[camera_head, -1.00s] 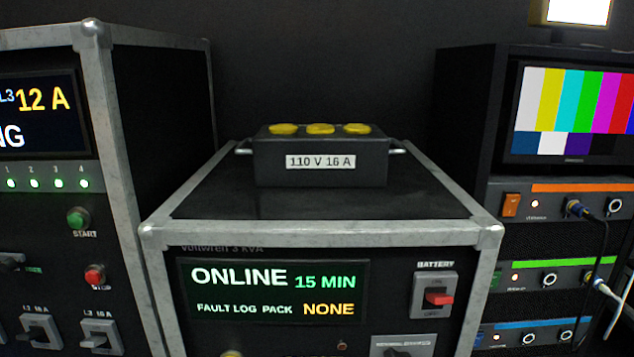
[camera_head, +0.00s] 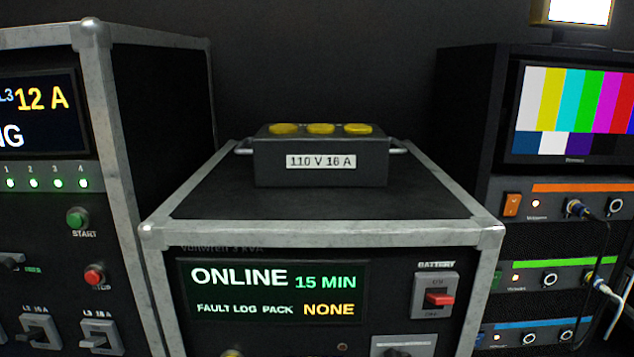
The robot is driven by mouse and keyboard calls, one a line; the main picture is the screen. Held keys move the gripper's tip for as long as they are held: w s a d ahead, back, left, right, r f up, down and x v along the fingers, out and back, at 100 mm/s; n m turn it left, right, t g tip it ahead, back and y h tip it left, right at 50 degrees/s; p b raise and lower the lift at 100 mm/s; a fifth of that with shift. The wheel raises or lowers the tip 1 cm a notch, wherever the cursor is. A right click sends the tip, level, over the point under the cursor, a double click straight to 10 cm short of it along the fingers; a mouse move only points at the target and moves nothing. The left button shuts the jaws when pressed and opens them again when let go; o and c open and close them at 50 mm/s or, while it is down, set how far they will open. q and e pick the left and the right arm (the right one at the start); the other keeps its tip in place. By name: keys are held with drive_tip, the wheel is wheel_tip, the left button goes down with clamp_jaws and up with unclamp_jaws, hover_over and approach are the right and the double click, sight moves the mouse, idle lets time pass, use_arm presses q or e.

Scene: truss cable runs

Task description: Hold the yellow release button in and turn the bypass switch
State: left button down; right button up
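The UPS case stands in the middle with its screen (camera_head: 272,291) reading ONLINE, 15 MIN, FAULT LOG PACK NONE. A grey switch plate (camera_head: 405,344) is cut off by the bottom edge, with a dark knob on it; its label is too blurred to read, so I cannot tell if it is the bypass switch. A small yellow round part (camera_head: 232,353) shows at the bottom edge under the screen, mostly cut off; it may be the yellow release button. Neither of my grippers is in view.
A red BATTERY switch (camera_head: 440,298) sits right of the screen. A 110 V 16 A box (camera_head: 320,161) with yellow caps rests on the case top. A left rack has START (camera_head: 78,219) and STOP (camera_head: 95,275) buttons. A right rack (camera_head: 560,215) carries cables.

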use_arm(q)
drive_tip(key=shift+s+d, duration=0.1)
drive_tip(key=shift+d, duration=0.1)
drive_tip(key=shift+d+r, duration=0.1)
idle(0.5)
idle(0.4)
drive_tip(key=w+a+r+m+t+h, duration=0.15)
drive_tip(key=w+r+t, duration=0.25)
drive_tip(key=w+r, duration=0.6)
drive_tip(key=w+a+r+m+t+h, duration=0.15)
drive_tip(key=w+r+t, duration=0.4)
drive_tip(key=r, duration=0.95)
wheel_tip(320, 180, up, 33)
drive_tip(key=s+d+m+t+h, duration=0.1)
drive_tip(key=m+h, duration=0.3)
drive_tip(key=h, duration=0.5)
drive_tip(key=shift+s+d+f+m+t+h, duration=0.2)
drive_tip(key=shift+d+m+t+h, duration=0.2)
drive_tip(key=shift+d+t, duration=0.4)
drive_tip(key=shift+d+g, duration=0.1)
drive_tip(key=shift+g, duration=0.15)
